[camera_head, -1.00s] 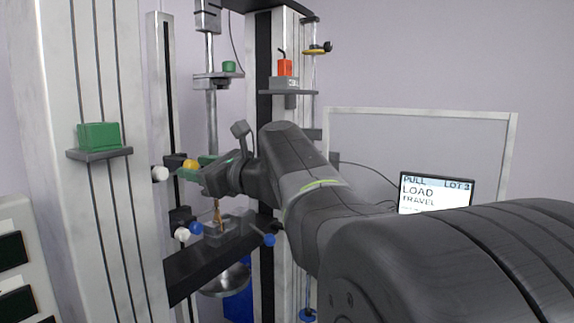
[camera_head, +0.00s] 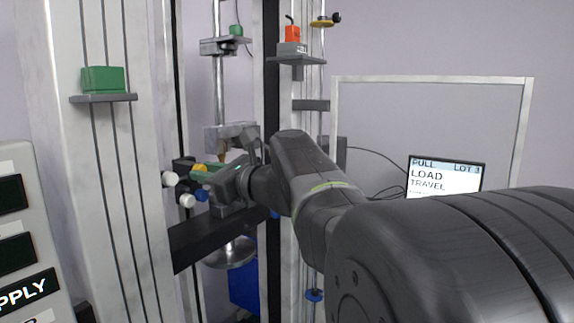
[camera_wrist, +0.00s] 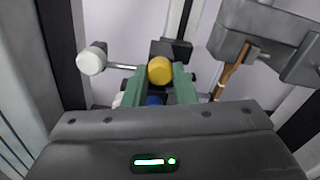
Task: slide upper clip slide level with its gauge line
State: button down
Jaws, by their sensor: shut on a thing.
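My gripper (camera_wrist: 160,88) is shut on the yellow knob (camera_wrist: 160,70), which sits between its green fingers. In the head view the yellow knob (camera_head: 199,168) shows on a black slide with a white knob (camera_head: 169,178), on the dark upright. I take this as the upper clip slide. A second slide with a blue knob (camera_head: 202,194) and a white knob (camera_head: 187,200) sits just below it. I cannot make out the gauge line. A brown strip (camera_wrist: 228,80) hangs from a grey clamp (camera_wrist: 262,40) right of my fingers.
A black crossbeam (camera_head: 215,238) runs below the slides, with a round metal dish (camera_head: 230,255) under it. A green block (camera_head: 103,79) stands on a left shelf. A screen (camera_head: 446,180) reading LOAD and TRAVEL stands at right.

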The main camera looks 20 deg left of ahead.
jog(key=shift+f, duration=0.2)
jog(key=c, duration=1.2)
grip_release()
jog(key=shift+d, duration=0.15)
jog(key=b+v, duration=0.2)
jog(key=v, duration=1.1)
jog(key=shift+s+d, duration=0.15)
jog(key=shift+d, duration=0.15)
jog(key=shift+a+r, duration=0.1)
jog(key=shift+a, duration=0.05)
jog(key=p+x, duration=0.2)
jog(key=x, duration=1.1)
jog(key=shift+a, duration=0.3)
jog(key=shift+d, duration=0.1)
